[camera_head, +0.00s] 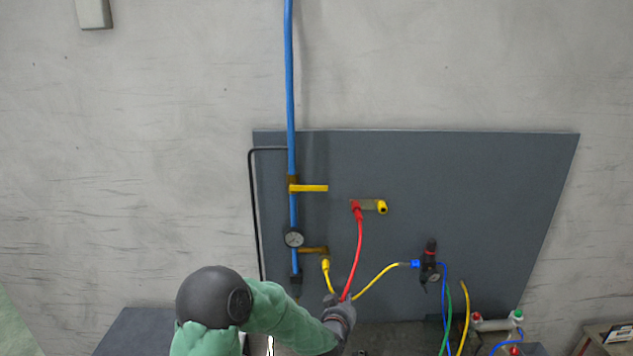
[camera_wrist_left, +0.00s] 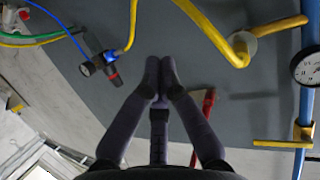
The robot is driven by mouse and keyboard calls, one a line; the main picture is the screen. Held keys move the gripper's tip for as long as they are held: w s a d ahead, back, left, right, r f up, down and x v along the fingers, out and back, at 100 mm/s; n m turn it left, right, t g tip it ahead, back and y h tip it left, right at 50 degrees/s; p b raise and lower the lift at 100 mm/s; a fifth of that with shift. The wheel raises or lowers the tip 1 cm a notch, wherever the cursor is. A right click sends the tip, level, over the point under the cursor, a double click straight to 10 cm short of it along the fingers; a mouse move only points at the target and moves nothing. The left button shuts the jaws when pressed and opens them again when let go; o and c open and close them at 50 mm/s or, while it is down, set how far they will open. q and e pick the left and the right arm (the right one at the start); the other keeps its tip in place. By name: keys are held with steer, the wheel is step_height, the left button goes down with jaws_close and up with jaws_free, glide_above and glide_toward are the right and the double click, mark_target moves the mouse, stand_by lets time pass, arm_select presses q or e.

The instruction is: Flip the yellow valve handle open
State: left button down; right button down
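The yellow valve handle (camera_head: 314,188) sticks out horizontally to the right from the vertical blue pipe (camera_head: 290,80), above the round gauge (camera_head: 294,238). In the left wrist view the yellow handle (camera_wrist_left: 283,143) is at the lower right, on the blue pipe (camera_wrist_left: 306,105). My left gripper (camera_head: 341,298) is below and slightly right of the handle, well apart from it, near the lower ends of the red and yellow hoses. In the left wrist view its two dark fingers (camera_wrist_left: 160,62) come together at the tips, with nothing visible between them. My right gripper is not in view.
A red hose (camera_head: 359,250) and a yellow hose (camera_head: 382,278) hang near my left gripper. A black regulator (camera_head: 430,262) is on the right of the grey panel (camera_head: 480,180). The panel's upper right is clear.

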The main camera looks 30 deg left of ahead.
arm_select(q)
steer(key=a+r+n+t+y, duration=0.1)
steer(key=a+r+y, duration=0.3)
steer(key=r, duration=1.1)
steer(key=s+a+r+n+t+y, duration=0.1)
steer(key=a+r+n+t+y, duration=0.1)
steer(key=r, duration=1.4)
steer(key=a+t+y, duration=0.1)
steer(key=a+y, duration=0.1)
steer(key=a, duration=0.1)
steer(key=shift+s+a+r+t, duration=0.15)
steer(key=shift+s+r+t, duration=0.05)
steer(key=shift+r+t, duration=0.1)
step_height(320, 180, up, 3)
steer(key=p, duration=0.4)
glide_above(316, 186)
steer(key=s+d, duration=0.2)
steer(key=s, duration=0.1)
steer(key=shift+w+a+f+p, duration=0.1)
steer(key=shift+w+a+f, duration=0.1)
steer(key=shift+f, duration=0.45)
steer(key=shift+w+a+f+p, duration=0.1)
steer(key=shift+w+f+p, duration=0.05)
steer(key=shift+f, duration=0.5)
steer(key=shift+w+a+f+p, duration=0.1)
steer(key=shift+w+f, duration=0.1)
steer(key=shift+f, duration=0.45)
steer(key=shift+f+m+b, duration=0.15)
steer(key=shift+m+b, duration=0.15)
steer(key=shift+b, duration=0.1)
